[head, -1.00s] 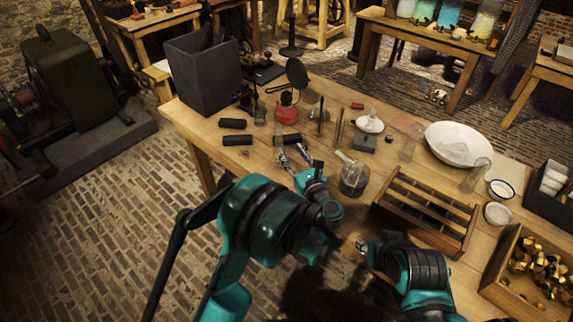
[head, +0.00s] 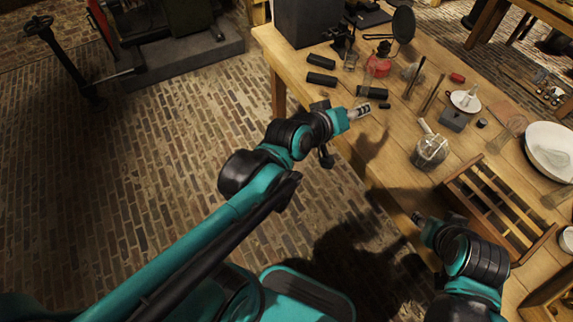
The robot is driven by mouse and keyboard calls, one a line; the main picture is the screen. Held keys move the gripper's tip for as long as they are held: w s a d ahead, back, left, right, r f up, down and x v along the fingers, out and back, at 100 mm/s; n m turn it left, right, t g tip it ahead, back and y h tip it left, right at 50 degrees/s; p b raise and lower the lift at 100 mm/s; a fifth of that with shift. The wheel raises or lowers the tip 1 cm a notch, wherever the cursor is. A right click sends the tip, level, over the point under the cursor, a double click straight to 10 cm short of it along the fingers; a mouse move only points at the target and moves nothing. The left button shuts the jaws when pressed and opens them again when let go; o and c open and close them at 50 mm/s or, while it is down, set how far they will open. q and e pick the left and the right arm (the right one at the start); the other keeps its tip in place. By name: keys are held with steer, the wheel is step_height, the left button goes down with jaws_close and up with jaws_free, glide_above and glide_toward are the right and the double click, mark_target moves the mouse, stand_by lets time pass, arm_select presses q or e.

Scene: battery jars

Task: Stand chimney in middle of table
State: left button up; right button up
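A clear glass piece (head: 513,127), which could be the chimney, is on the table beside the white bowl; whether it stands or lies is hard to tell. Another clear glass piece (head: 556,197) shows at the right edge below the bowl. A red lamp base (head: 378,66) stands near the back of the table. My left gripper (head: 366,109) is over the table's near left edge, below the dark cylinders, with nothing visible in it; its finger gap is unclear. My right gripper (head: 417,218) is at the near edge, left of the wooden rack, small and dark.
A glass flask (head: 430,151) stands mid-table, left of the slotted wooden rack (head: 462,193). Dark cylinders (head: 321,79) lie at the back left. Thin rods (head: 434,94) and a grey block (head: 454,120) stand farther in. The white bowl (head: 540,136) is at right. Bare wood (head: 385,160) shows at the near left.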

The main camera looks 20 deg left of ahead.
arm_select(q)
steer(key=s+a+f+m+g+y, duration=0.2)
steer(key=s+a+f, duration=0.3)
steer(key=s, duration=0.2)
steer(key=s+a+f+m+g+y, duration=0.2)
steer(key=s+a+f+m+g, duration=0.1)
steer(key=s, duration=0.4)
steer(key=shift+s+a+f, duration=0.4)
steer(key=shift+a+f, duration=0.5)
steer(key=shift+a, duration=0.25)
